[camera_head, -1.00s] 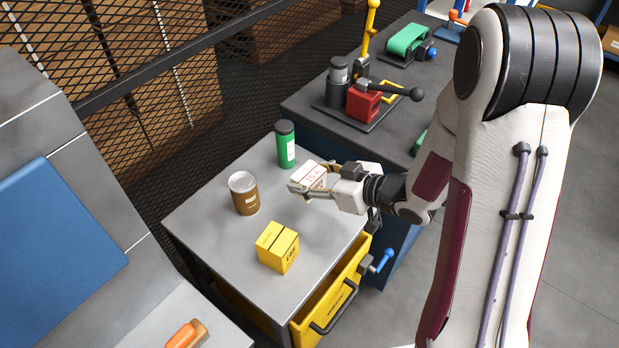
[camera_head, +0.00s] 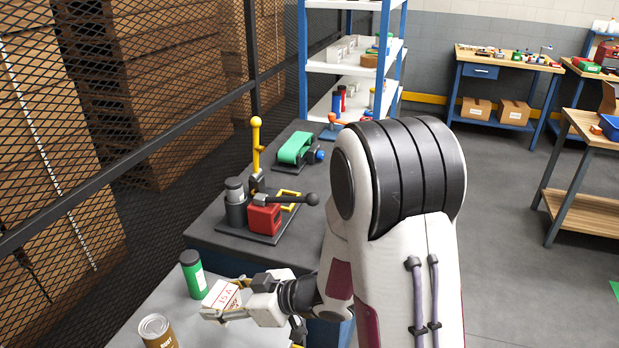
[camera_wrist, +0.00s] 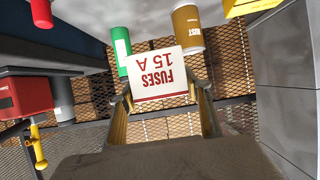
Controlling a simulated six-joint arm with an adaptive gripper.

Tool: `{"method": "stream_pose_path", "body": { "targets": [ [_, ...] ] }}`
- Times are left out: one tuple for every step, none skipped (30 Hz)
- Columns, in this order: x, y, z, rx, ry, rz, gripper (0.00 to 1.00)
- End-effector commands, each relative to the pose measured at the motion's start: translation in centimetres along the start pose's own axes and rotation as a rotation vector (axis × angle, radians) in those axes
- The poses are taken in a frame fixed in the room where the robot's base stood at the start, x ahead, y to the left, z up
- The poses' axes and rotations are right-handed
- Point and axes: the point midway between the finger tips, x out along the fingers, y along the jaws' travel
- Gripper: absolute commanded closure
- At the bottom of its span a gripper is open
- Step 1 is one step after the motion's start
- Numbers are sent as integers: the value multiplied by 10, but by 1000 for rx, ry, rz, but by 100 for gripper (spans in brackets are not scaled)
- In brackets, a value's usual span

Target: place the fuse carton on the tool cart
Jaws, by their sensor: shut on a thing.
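The fuse carton (camera_head: 222,298) is a small white box with red lettering. My gripper (camera_head: 225,301) is shut on it, with one finger on each side. The wrist view shows the carton (camera_wrist: 159,76) reading "FUSES 15 A" between the fingers of my gripper (camera_wrist: 162,98). The carton is at the grey-topped cart (camera_head: 215,332), close to the green bottle (camera_head: 193,276). I cannot tell whether it touches the top. I take this cart to be the tool cart, but no label shows.
A brown can (camera_head: 158,335) stands on the cart, left of the carton. A yellow box (camera_wrist: 242,6) shows at the wrist view's top edge. The dark bench (camera_head: 215,232) behind holds a red clamp device (camera_head: 264,218) and a green machine (camera_head: 295,148). A mesh fence (camera_head: 130,150) runs along the left.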

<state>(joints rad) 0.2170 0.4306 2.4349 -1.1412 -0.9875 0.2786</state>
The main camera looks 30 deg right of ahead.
Motion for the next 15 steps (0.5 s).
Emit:
{"method": "stream_pose_path", "body": {
  "targets": [
    [-3, 1, -8, -4, 4, 3, 75],
    [-5, 1, -12, -5, 4, 2, 75],
    [-8, 1, -17, -5, 4, 2, 75],
    [-9, 1, -21, -5, 4, 2, 75],
    [-12, 1, -25, -6, 4, 2, 75],
    [-14, 1, -30, -6, 4, 2, 75],
    [-16, 1, -35, -6, 5, 3, 75],
    [-18, 1, -39, -6, 5, 2, 75],
    [-21, 1, -45, -5, 4, 2, 75],
    [-24, 0, -49, -6, 4, 2, 75],
    [-26, 0, -54, -5, 4, 2, 75],
    [-29, 0, -60, -5, 5, 3, 75],
    [-31, 0, -65, -7, 4, 2, 75],
    [-33, 1, -70, -7, 5, 3, 75],
    [-36, 0, -76, -7, 4, 2, 75]
  ]
}}
